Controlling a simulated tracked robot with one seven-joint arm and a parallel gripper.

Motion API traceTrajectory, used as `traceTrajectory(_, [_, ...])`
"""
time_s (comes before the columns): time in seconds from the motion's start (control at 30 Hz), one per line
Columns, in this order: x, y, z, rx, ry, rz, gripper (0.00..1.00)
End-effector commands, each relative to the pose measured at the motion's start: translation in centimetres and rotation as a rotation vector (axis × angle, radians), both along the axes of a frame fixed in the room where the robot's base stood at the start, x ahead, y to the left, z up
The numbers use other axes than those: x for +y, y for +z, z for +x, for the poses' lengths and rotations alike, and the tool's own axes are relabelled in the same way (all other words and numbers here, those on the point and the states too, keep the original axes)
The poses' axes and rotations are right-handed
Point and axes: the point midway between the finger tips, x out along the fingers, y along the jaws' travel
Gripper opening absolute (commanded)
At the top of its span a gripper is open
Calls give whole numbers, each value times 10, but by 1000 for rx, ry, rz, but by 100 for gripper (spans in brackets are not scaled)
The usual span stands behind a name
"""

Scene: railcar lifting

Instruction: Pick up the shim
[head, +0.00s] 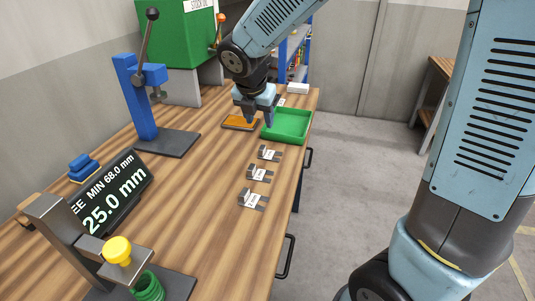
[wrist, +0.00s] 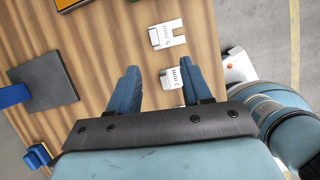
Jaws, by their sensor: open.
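Three small grey metal shims with white labels lie in a row on the wooden bench in the head view: a far one (head: 268,153), a middle one (head: 259,173) and a near one (head: 253,199). My gripper (head: 255,118) is open and empty above the bench, beside the green tray at the far end of the row. In the wrist view my gripper (wrist: 158,66) has its two blue fingers apart. One labelled shim (wrist: 172,77) shows between them, close to the right finger, and another shim (wrist: 167,35) lies beyond the fingertips. A third shim is not visible there.
A green tray (head: 287,125) and an orange-topped tray (head: 240,122) stand at the back. A blue lever press (head: 140,95) is at the left, with a display (head: 115,195) reading 25.0 mm nearer. A grey stand with a yellow knob (head: 117,249) and green spring (head: 148,287) is in front.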

Motion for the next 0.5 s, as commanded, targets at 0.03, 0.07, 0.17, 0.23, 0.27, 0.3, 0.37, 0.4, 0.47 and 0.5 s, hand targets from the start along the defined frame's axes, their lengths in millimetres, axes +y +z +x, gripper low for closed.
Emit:
traceTrajectory(0.03, [5,-3,2,6,34,-13,49])
traceTrajectory(0.07, [6,-5,2,9,50,-20,49])
traceTrajectory(0.17, [8,-12,6,12,75,-31,49])
traceTrajectory(0.23, [7,-21,9,14,77,-31,49])
traceTrajectory(0.27, [6,-26,10,15,75,-32,49])
traceTrajectory(0.3, [5,-32,13,15,77,-31,49])
traceTrajectory(0.37, [3,-42,16,15,75,-31,49])
traceTrajectory(0.4, [3,-48,19,15,76,-31,49])
traceTrajectory(0.47, [1,-58,22,14,75,-30,49])
traceTrajectory(0.5, [0,-64,25,14,74,-30,49])
